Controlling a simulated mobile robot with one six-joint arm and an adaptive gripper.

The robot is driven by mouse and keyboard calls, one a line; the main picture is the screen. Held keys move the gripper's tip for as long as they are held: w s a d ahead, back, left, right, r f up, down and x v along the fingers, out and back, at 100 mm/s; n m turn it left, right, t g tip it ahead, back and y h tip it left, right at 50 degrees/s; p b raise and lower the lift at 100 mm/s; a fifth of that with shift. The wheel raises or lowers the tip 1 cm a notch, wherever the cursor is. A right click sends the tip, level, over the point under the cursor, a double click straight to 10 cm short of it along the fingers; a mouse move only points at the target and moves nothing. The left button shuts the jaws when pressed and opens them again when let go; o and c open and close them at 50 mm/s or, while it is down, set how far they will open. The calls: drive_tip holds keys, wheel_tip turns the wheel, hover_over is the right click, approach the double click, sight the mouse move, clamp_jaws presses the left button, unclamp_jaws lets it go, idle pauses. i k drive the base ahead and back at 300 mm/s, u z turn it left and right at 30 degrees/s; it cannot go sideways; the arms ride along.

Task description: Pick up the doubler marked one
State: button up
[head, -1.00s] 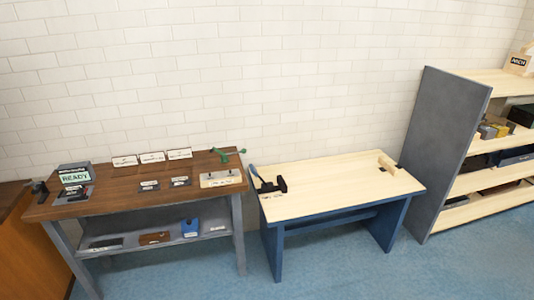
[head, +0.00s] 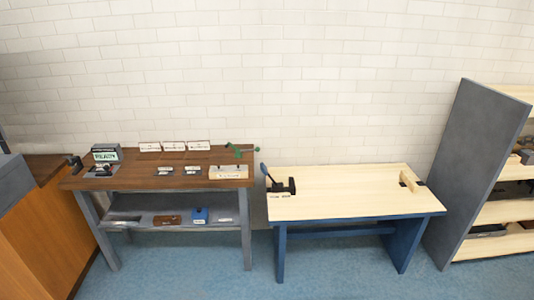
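No doubler marked one can be made out for certain; the markings are too small to read. Two small dark pieces with pale labels, a left one (head: 164,171) and a right one (head: 191,170), lie on the brown bench top (head: 135,180). A pale block (head: 228,172) with dark pegs sits to their right. Three white label cards stand behind them, the left one (head: 150,147), the middle one (head: 173,146) and the right one (head: 199,145). My gripper is not in view.
A display box (head: 106,154) stands at the bench's left. The lower shelf (head: 140,225) holds a brown item (head: 167,220) and a blue item (head: 199,216). A light-topped blue table (head: 345,195) with a black clamp (head: 285,188) stands right, then a grey-sided shelf (head: 475,165). Blue floor in front is clear.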

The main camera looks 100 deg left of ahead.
sight(99, 168)
drive_tip(key=u, duration=0.35)
drive_tip(key=i, duration=0.2)
drive_tip(key=u, duration=3.25)
drive_tip(key=i, duration=0.45)
drive_tip(key=u, duration=0.05)
